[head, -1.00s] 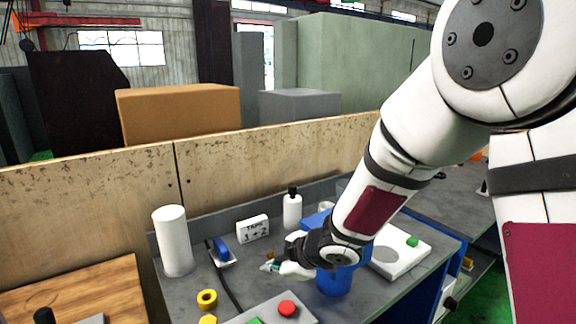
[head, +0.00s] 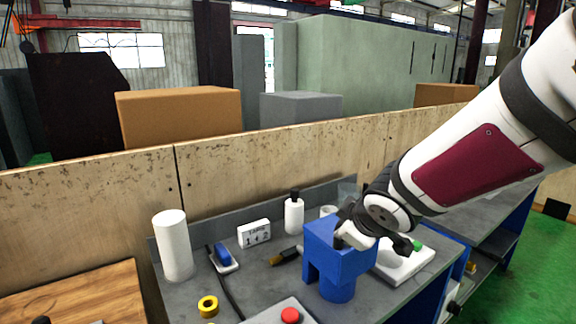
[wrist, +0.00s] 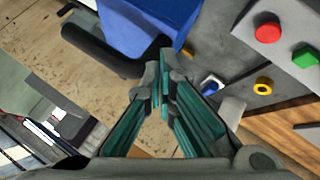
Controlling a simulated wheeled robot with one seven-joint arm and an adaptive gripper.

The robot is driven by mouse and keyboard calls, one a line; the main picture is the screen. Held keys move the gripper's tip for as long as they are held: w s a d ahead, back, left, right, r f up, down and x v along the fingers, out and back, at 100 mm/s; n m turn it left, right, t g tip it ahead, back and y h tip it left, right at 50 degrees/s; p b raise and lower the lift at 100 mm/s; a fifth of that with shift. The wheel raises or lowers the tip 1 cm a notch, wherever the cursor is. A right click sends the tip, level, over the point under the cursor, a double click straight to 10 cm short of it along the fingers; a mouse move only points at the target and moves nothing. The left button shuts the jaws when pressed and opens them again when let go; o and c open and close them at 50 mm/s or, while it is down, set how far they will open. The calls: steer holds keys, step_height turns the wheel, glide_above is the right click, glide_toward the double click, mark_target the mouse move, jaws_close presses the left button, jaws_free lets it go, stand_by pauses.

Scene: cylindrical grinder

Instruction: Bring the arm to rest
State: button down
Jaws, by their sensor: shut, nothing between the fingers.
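My arm reaches in from the right in the head view, with its wrist beside and above the blue block-shaped stand (head: 335,262) on the grey bench (head: 190,300). In the head view I cannot make out the fingertips. In the wrist view my gripper (wrist: 160,88) shows with its teal-lined fingers together at the tips and nothing between them. Part of a blue body (wrist: 150,25) fills the top of the wrist view, just beyond the fingers. I cannot tell whether the wrist touches the stand.
A white cylinder (head: 173,246), a white bottle (head: 293,213), a small sign (head: 254,234), a blue-handled item (head: 223,258) and a yellow ring (head: 208,306) stand on the bench. A red button (head: 290,315) is at the front. A wooden barrier (head: 90,215) runs behind.

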steer(key=s+d+r+m+g+h, duration=0.1)
steer(key=s+d+r+m, duration=0.25)
steer(key=s, duration=0.35)
steer(key=s+d+r+m+g+h, duration=0.1)
steer(key=s+d+r+m+h, duration=0.1)
steer(key=s+d+m, duration=0.4)
steer(key=s+a+m+g+y, duration=0.1)
steer(key=s+a+y, duration=0.1)
steer(key=s, duration=1.1)
steer(key=shift+f+g, duration=0.3)
steer(key=shift+g, duration=0.1)
steer(key=shift+a, duration=0.1)
